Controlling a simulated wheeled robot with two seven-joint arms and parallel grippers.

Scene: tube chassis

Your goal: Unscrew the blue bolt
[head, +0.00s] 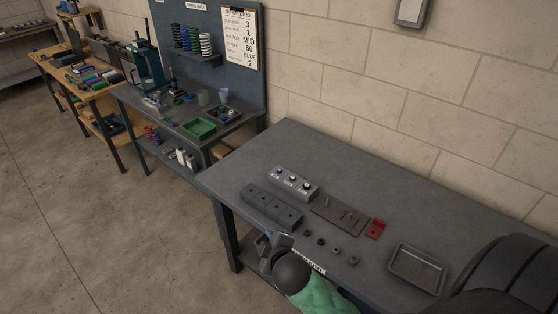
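I cannot make out a blue bolt anywhere; any bolt heads on the near table are too small for their colour to be told. A light grey labelled block (293,183) with several small round pieces on top sits on the near table. In front of it is a dark grey block (271,206) with several holes. A flat plate (340,215) with small upright pins lies to their right. My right gripper (268,243) is at the table's front edge, in front of the dark block and apart from it. Its fingers are too small and partly hidden to read. My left gripper is not in view.
A red block (375,229) stands right of the plate. Several small rings (321,241) lie in front. An empty metal tray (417,269) is at the right. The table's back left (290,140) is clear. A cluttered bench with a green bin (199,130) stands farther left.

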